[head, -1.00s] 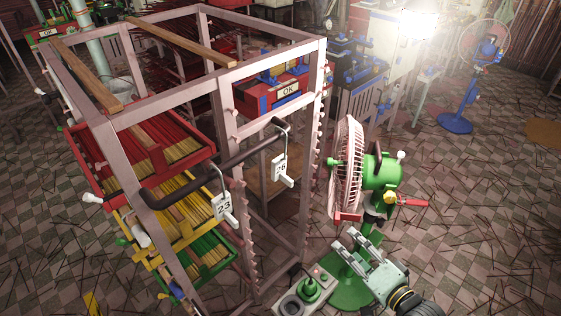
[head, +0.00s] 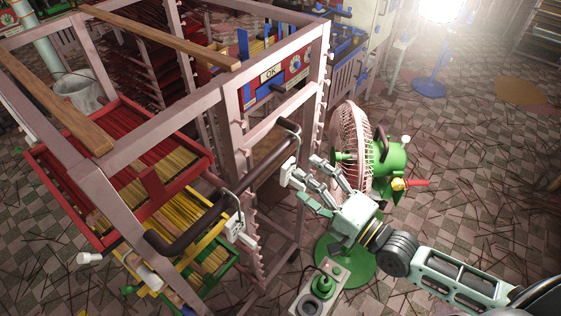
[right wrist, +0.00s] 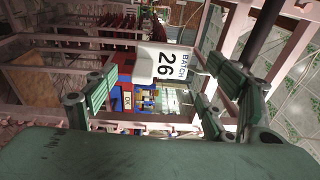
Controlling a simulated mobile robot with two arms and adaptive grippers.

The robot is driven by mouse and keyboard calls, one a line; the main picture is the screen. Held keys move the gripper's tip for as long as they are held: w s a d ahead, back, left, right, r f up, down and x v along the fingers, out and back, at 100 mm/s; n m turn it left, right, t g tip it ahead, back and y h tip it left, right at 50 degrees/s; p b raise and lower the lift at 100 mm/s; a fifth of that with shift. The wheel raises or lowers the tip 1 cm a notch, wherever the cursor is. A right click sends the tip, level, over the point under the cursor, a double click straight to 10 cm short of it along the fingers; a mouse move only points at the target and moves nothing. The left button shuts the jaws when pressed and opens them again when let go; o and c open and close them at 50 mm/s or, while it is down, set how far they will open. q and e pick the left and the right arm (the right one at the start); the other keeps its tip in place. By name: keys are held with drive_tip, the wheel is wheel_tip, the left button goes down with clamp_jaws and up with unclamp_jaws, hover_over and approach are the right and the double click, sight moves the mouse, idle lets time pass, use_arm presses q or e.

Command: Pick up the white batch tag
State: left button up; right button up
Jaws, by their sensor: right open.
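The white batch tag (right wrist: 168,66), marked BATCH 26, shows in the right wrist view between my spread fingers. In the head view this tag (head: 288,172) hangs by the dark handle bar of the rack, mostly side-on. My right gripper (head: 307,179) is open, with its fingertips at or very near the tag; I cannot tell whether they touch it. In the right wrist view one finger is left of the tag and one right of it. My left gripper is not in view.
The metal rack (head: 229,120) holds a red tray (head: 203,157), a yellow tray and a green tray of sticks. A green fan (head: 388,160) stands close behind my right gripper. A grey box with a green knob (head: 322,287) is below. Sticks litter the tiled floor.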

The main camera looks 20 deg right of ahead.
sight(291, 172)
drive_tip(key=shift+w+a+r+p, duration=0.35)
drive_tip(key=shift+w+a, duration=0.3)
drive_tip(key=shift+w, duration=0.2)
drive_tip(key=p+x, duration=0.1)
drive_tip(key=x, duration=0.1)
drive_tip(key=shift+w+a+r, duration=0.15)
drive_tip(key=shift+w+a, duration=0.05)
drive_tip(key=shift+a, duration=0.1)
drive_tip(key=shift+w+a+f, duration=0.2)
drive_tip(key=shift+w+a, duration=0.25)
drive_tip(key=shift+w, duration=0.3)
drive_tip(key=c, duration=0.7)
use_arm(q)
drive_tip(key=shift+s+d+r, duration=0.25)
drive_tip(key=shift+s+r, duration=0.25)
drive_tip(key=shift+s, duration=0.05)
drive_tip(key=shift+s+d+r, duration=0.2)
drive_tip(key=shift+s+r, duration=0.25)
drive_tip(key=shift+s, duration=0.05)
use_arm(e)
drive_tip(key=c, duration=0.5)
